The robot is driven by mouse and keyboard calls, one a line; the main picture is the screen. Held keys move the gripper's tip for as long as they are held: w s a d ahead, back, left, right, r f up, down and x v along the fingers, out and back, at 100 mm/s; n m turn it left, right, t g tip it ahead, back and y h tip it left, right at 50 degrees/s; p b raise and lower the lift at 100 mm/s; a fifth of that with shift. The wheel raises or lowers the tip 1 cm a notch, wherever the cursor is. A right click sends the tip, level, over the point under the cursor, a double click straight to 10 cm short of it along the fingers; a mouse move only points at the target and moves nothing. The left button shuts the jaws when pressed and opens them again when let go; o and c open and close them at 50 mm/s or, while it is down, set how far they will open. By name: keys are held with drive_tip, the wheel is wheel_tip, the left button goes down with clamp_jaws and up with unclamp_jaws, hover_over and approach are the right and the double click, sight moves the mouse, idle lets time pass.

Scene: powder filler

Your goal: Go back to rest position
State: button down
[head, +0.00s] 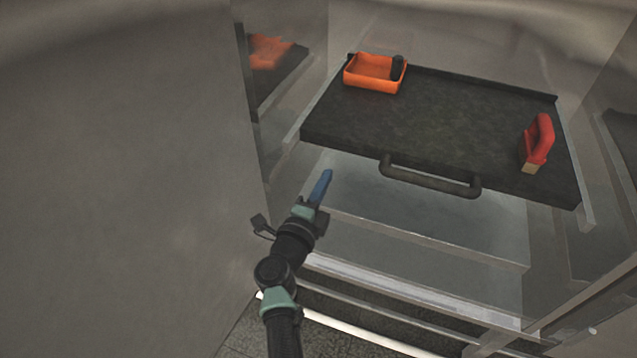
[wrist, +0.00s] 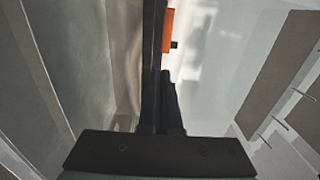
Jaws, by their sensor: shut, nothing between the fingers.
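My gripper (head: 324,182) has blue fingers and is shut and empty. In the head view it hangs in front of the dark shelf, left of the shelf's handle and below the front left corner. It touches nothing that I can see. In the wrist view the dark fingers (wrist: 164,105) are together in the middle, above the dark gripper body at the bottom. My arm comes up from the bottom of the head view.
The dark shelf (head: 450,110) has a bar handle (head: 430,180) in front. An orange tray (head: 370,85) with a dark cylinder (head: 397,66) stands back left; a red-handled tool (head: 538,142) stands at right. A grey wall (head: 120,150) fills the left. Pale steps (head: 430,235) lie below.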

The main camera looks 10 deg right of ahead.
drive_tip(key=v, duration=0.2)
drive_tip(key=shift+s+a, duration=0.25)
drive_tip(key=shift+s, duration=0.05)
drive_tip(key=a+r+n+t+y+p, duration=0.1)
drive_tip(key=a+r+n+t+y, duration=0.25)
drive_tip(key=r, duration=0.85)
drive_tip(key=a+r+n+t+y+p, duration=0.1)
drive_tip(key=a+r+n+t+y, duration=0.3)
drive_tip(key=r, duration=0.9)
drive_tip(key=a+r+n+t+p, duration=0.25)
drive_tip(key=r+n, duration=0.25)
drive_tip(key=r, duration=0.7)
drive_tip(key=s+a+r+n+t+y+p, duration=0.1)
drive_tip(key=s+a+r+n+y, duration=0.15)
drive_tip(key=s+r+n, duration=0.4)
drive_tip(key=s+a+r+n+t+y, duration=0.1)
drive_tip(key=s+r+n+y, duration=0.3)
drive_tip(key=r, duration=0.6)
drive_tip(key=s+d+r+n+h+p, duration=0.1)
drive_tip(key=s+d+r+h, duration=0.1)
drive_tip(key=s+r+h, duration=0.2)
drive_tip(key=s+r, duration=0.3)
drive_tip(key=s, duration=0.3)
drive_tip(key=shift+r+n, duration=0.35)
drive_tip(key=shift+n, duration=0.05)
